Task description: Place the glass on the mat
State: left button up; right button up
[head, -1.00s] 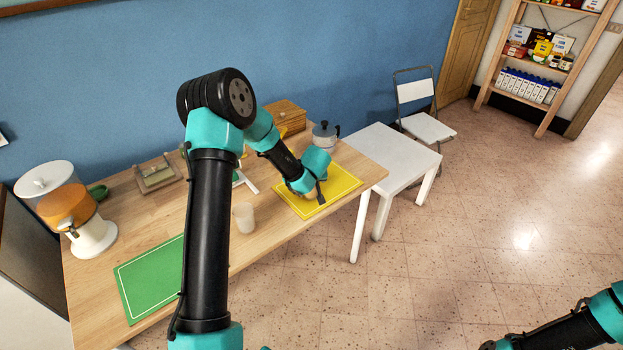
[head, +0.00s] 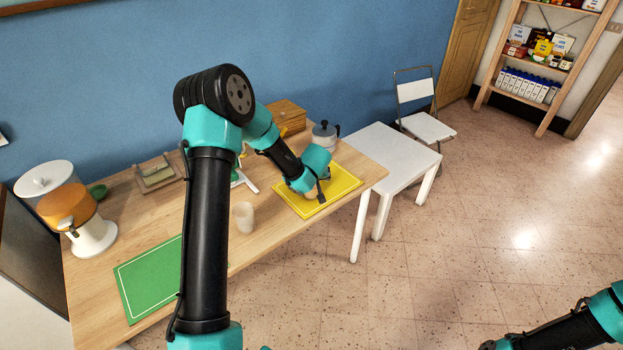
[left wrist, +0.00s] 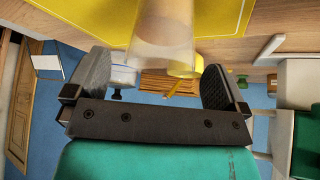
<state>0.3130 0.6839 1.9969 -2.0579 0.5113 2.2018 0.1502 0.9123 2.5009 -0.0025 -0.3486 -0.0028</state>
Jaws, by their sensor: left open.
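A clear glass (left wrist: 160,35) is between the open fingers of my left gripper (left wrist: 155,85) in the left wrist view, with the yellow mat (left wrist: 90,12) behind it. Both fingers stand apart from its sides, and its far end is cut off. In the head view my left gripper (head: 318,192) is over the yellow mat (head: 342,187) and mostly covers this glass. I cannot tell how the glass meets the mat. A whitish tumbler (head: 243,216) stands on bare wood left of that mat. A green mat (head: 148,280) lies farther left. My right gripper is out of view.
The wooden table (head: 135,215) also holds a moka pot (head: 325,135), a wooden box (head: 285,115), and an orange and white dispenser (head: 80,222). A low white table (head: 392,155) stands to the right. My left arm hides part of the tabletop.

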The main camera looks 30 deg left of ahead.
pick_arm(q)
jog(key=v, duration=1.1)
dwell(0.3)
jog(key=s+d+f+m+g+h, duration=0.1)
jog(key=s+d+f+m+h, duration=0.1)
jog(key=s+d+f, duration=0.3)
jog(key=s+d+f+m+g+h, duration=0.1)
jog(key=s+d+f, duration=0.5)
jog(key=s+f, duration=0.6)
jog(key=s+d+f+m+g+h, duration=0.2)
jog(key=s+d+f+h, duration=0.2)
jog(key=s+f, duration=0.4)
jog(key=shift+s+d+f+m+h, duration=0.2)
jog(key=shift+s+d+m+h, duration=0.15)
jog(key=shift+s+d, duration=0.3)
